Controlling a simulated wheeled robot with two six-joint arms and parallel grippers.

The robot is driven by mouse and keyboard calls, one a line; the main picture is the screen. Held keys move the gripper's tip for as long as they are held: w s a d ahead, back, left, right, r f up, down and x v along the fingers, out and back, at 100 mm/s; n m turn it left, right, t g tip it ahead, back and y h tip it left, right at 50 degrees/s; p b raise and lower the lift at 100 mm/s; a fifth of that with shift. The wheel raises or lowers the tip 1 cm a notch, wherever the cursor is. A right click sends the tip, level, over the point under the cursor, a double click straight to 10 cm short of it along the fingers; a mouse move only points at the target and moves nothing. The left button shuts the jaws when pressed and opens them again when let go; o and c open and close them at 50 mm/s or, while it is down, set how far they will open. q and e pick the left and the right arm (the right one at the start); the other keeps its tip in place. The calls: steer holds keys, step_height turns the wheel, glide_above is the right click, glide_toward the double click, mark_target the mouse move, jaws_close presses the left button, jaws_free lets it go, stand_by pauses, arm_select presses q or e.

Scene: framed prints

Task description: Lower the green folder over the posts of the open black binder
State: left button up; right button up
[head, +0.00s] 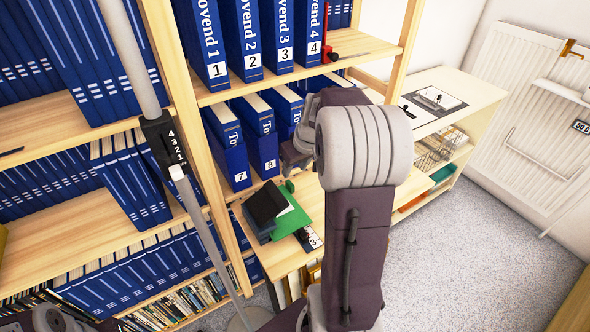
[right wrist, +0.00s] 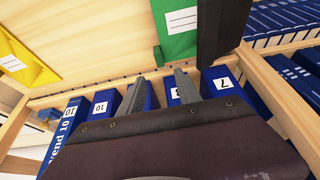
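The green folder (head: 292,216) lies on the wooden table, partly under a black folder (head: 265,203). In the right wrist view the green folder (right wrist: 182,22) shows a white label, with the black folder (right wrist: 222,30) beside it. The open black binder (head: 435,101) lies on the light cabinet at the back right; its posts are too small to make out clearly. My right gripper (head: 296,154) is above the table near the blue binders, apart from the green folder. Its fingers (right wrist: 158,78) are spread with nothing between them. My left gripper is not in view.
Numbered blue binders (head: 262,150) fill the shelf behind the table. A grey pole (head: 200,215) stands left of the table. A small black device (head: 308,238) lies by the green folder. A yellow folder (right wrist: 25,62) shows in the wrist view. The floor at right is clear.

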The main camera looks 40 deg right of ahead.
mark_target(288, 181)
steer(key=b+x, duration=0.2)
steer(key=x, duration=0.7)
jaws_close()
